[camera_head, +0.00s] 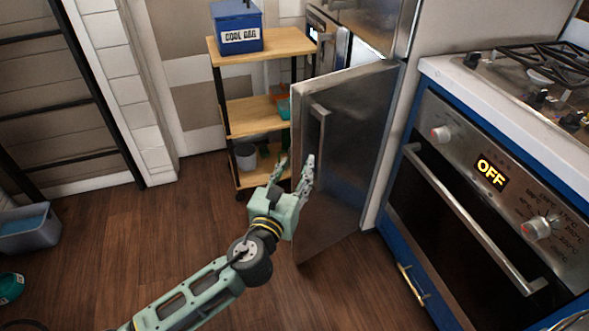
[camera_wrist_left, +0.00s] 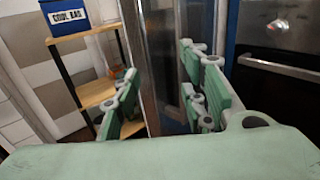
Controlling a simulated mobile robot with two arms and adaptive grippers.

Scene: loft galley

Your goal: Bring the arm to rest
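My left gripper (camera_head: 292,174) is in the middle of the head view, at the end of my green arm. Its fingers are spread apart with nothing between them, in front of the open steel fridge door (camera_head: 345,140). The left wrist view also shows the left gripper (camera_wrist_left: 160,100) with a wide gap between its fingers. The fridge door (camera_wrist_left: 165,65) stands beyond them there. One finger overlaps the door in the head view, and I cannot tell whether it touches. My right gripper is in neither view.
A wooden shelf rack (camera_head: 262,117) with a blue cool bag (camera_head: 237,27) on top stands behind the door. An oven (camera_head: 480,190) marked OFF is at right. A grey bin (camera_head: 28,229) and a teal object (camera_head: 10,288) are on the floor at left. The wooden floor (camera_head: 130,235) between is clear.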

